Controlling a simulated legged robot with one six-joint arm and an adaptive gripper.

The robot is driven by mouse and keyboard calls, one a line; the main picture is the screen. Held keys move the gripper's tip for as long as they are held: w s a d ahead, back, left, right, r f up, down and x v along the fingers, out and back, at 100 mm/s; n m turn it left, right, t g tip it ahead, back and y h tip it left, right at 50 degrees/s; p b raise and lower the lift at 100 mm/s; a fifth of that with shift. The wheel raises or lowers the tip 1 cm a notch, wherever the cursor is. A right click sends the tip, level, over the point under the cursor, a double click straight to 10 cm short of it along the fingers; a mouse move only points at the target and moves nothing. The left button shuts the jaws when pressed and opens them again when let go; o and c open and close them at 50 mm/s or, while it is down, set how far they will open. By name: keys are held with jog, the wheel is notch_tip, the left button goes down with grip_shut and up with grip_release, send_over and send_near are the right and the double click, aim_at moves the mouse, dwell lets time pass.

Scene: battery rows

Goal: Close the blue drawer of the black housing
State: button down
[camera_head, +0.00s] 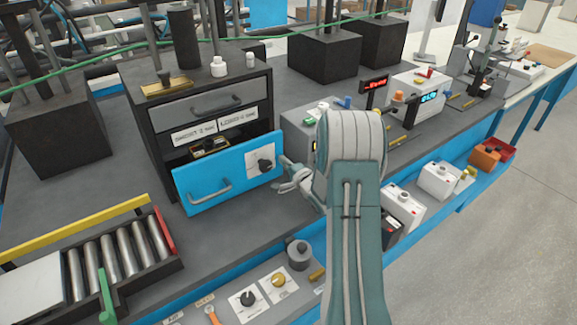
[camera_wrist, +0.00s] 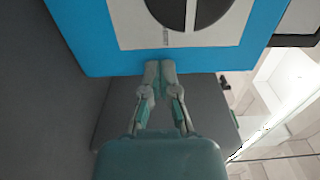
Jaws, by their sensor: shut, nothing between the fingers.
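The black housing (camera_head: 150,118) stands on the grey workbench. Its blue drawer (camera_head: 215,180) is pulled out, with a handle at its left and a black knob on a white plate at its right. Small items show inside the drawer. My gripper (camera_head: 284,163) is shut and empty at the right end of the blue front. In the wrist view, the gripper's fingertips (camera_wrist: 160,66) are together at the edge of the blue drawer front (camera_wrist: 100,40), by the white plate; I cannot tell whether they touch it.
A grey drawer (camera_head: 212,103) above is shut. A brass tray and small white bottles (camera_head: 218,66) stand on the housing. A roller conveyor (camera_head: 110,260) lies at the front left. A grey box (camera_head: 298,125) stands right of the housing. Bare bench lies left of the drawer.

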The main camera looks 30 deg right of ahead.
jog(key=w, duration=0.8)
jog(key=shift+w+a, duration=0.1)
jog(key=shift+w, duration=0.25)
jog(key=shift+a+r, duration=0.1)
jog(key=shift+r, duration=0.05)
jog(key=shift+w, duration=0.1)
